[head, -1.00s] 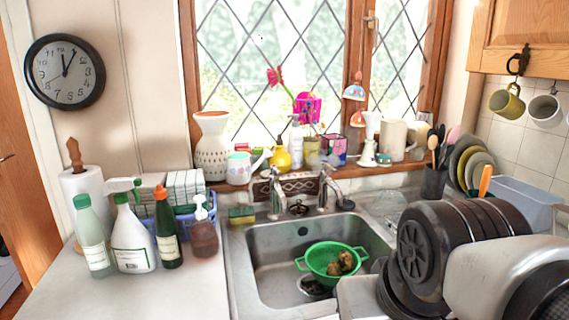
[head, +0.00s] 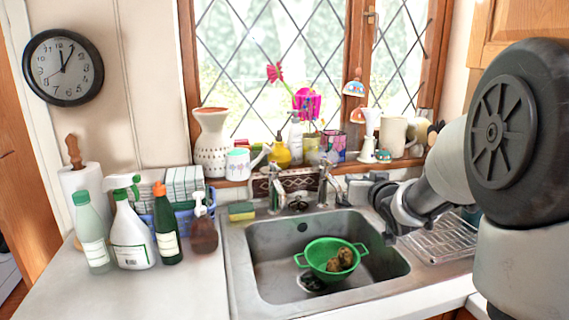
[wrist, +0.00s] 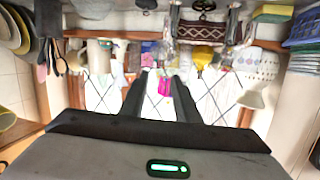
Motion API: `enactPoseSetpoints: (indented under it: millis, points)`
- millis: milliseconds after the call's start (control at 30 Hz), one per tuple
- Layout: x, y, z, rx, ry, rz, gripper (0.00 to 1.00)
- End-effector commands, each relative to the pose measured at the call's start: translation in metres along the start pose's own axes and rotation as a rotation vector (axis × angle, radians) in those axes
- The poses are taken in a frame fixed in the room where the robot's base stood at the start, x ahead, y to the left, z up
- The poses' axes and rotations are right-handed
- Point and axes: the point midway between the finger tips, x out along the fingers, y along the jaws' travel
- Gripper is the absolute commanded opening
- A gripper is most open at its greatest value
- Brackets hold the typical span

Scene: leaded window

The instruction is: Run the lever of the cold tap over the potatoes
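Two chrome taps stand behind the sink: a left tap (head: 273,190) and a right tap (head: 324,187). I cannot tell from markings which is cold. Both taps also show, upside down, at the top of the wrist view. A green colander (head: 318,250) with brown potatoes (head: 341,259) sits in the sink basin (head: 270,275), below and in front of the right tap.
A patterned box (head: 298,184) stands between the taps. A sponge (head: 241,211) lies at the sink's left rear corner. Bottles, including a white spray bottle (head: 132,240), crowd the left counter. Vases and mugs line the windowsill. A ribbed drainer (head: 445,240) lies under my arm.

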Motion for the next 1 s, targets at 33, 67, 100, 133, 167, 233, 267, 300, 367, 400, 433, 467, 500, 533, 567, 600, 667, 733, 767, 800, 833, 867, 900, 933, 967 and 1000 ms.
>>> enactPoseSetpoints:
  millis: [33,67,100,133,167,233,267,300,367,400,433,467,500,533,567,600,667,733,767,800,833,867,900,933,967,1000]
  points:
    - [0.017,0.005,0.01,0.023,0.036,-0.035,0.29]
    - [0.023,0.005,0.011,0.036,0.063,-0.06,0.29]
    - [0.03,0.006,0.013,0.052,0.096,-0.09,0.29]
    - [0.035,0.006,0.015,0.063,0.117,-0.111,0.29]
    - [0.038,0.006,0.016,0.074,0.135,-0.13,0.29]
    - [0.043,0.006,0.019,0.093,0.168,-0.164,0.29]
    - [0.044,0.006,0.019,0.1,0.178,-0.174,0.29]
    - [0.046,0.006,0.02,0.106,0.188,-0.185,0.29]
    - [0.048,0.005,0.019,0.111,0.198,-0.195,0.29]
    - [0.051,0.004,0.018,0.111,0.201,-0.198,0.29]
    - [0.053,0.004,0.018,0.112,0.201,-0.199,0.29]
    - [0.056,0.003,0.018,0.112,0.201,-0.199,0.29]
    - [0.061,0.002,0.017,0.111,0.201,-0.198,0.29]
    - [0.066,0.001,0.016,0.111,0.2,-0.198,0.29]
    - [0.071,0.0,0.014,0.111,0.202,-0.199,0.29]
    - [0.079,-0.002,0.013,0.111,0.2,-0.199,0.29]
    - [0.091,-0.004,0.01,0.109,0.201,-0.199,0.29]
    - [0.106,-0.008,0.007,0.11,0.201,-0.199,0.29]
    - [0.113,-0.009,0.006,0.11,0.2,-0.198,0.29]
    - [0.121,-0.01,0.004,0.11,0.2,-0.198,0.29]
    - [0.128,-0.011,0.003,0.11,0.201,-0.198,0.29]
    - [0.134,-0.013,0.001,0.11,0.2,-0.197,0.29]
    - [0.142,-0.014,-0.001,0.111,0.201,-0.198,0.29]
    - [0.149,-0.015,-0.002,0.11,0.2,-0.197,0.29]
    - [0.155,-0.016,-0.003,0.11,0.2,-0.197,0.29]
    - [0.163,-0.018,-0.005,0.11,0.2,-0.197,0.29]
